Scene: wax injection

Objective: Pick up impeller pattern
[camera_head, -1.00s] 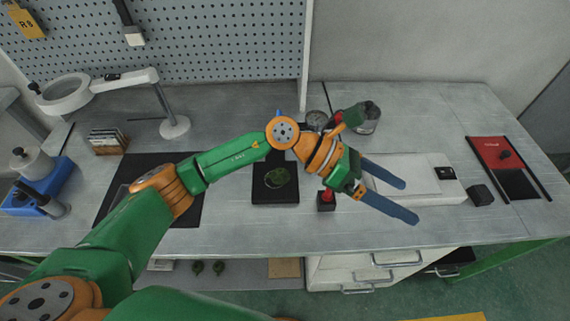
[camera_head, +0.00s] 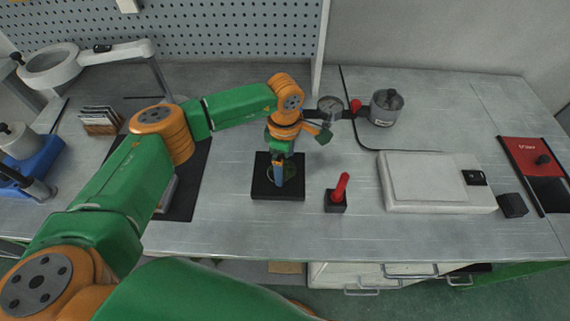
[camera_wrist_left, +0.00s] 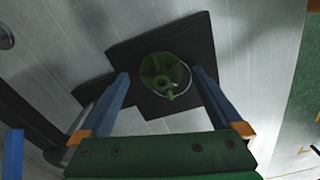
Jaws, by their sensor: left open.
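The impeller pattern (camera_wrist_left: 163,72) is a green finned round piece with a short stem, lying on a square black plate in the left wrist view. The black plate (camera_wrist_left: 200,38) also shows in the head view (camera_head: 292,190), where my arm and gripper mostly hide the pattern. My left gripper (camera_head: 279,184) points down over the plate with its blue fingers. In the left wrist view the open fingers (camera_wrist_left: 158,74) stand apart on either side of the pattern, with nothing between them gripped. Finger height above the plate is hard to tell. My right gripper is not in view.
Right of the plate stands a red-handled tool (camera_head: 341,186) in a black block (camera_head: 336,206). A white box (camera_head: 430,190) lies farther right. A metal pot (camera_head: 386,107) and a round gauge (camera_head: 330,107) stand behind. A dark mat (camera_head: 185,205) is left of the plate.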

